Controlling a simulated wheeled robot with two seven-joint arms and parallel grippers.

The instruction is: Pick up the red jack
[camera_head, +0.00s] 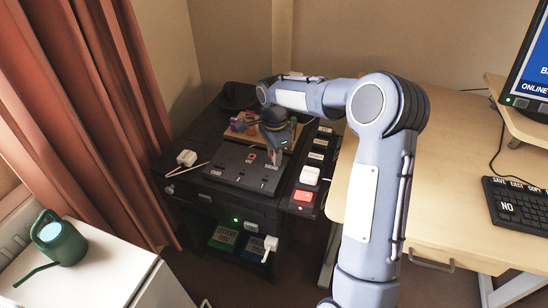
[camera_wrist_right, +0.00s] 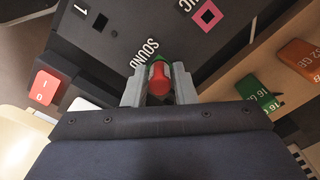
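The red jack (camera_wrist_right: 159,80) shows in the right wrist view, between the two fingertips and beside the "SOUND" lettering on the dark panel (camera_wrist_right: 110,45). Some green shows just behind the jack. My right gripper (camera_wrist_right: 160,88) has a finger on each side of it, very close; I cannot tell whether they press on it. In the head view my right gripper (camera_head: 274,158) points down at the dark panel (camera_head: 238,168) on the black desk, and I cannot make out the jack there. My left gripper is not in view.
A pink-ringed square socket (camera_wrist_right: 208,15) is near the jack. A red switch (camera_head: 303,196) and a white block (camera_head: 310,174) stand right of the panel. Green and orange sticks (camera_wrist_right: 258,92) lie on a wooden board. A wooden desk (camera_head: 450,130) is at right, a green watering can (camera_head: 60,240) at left.

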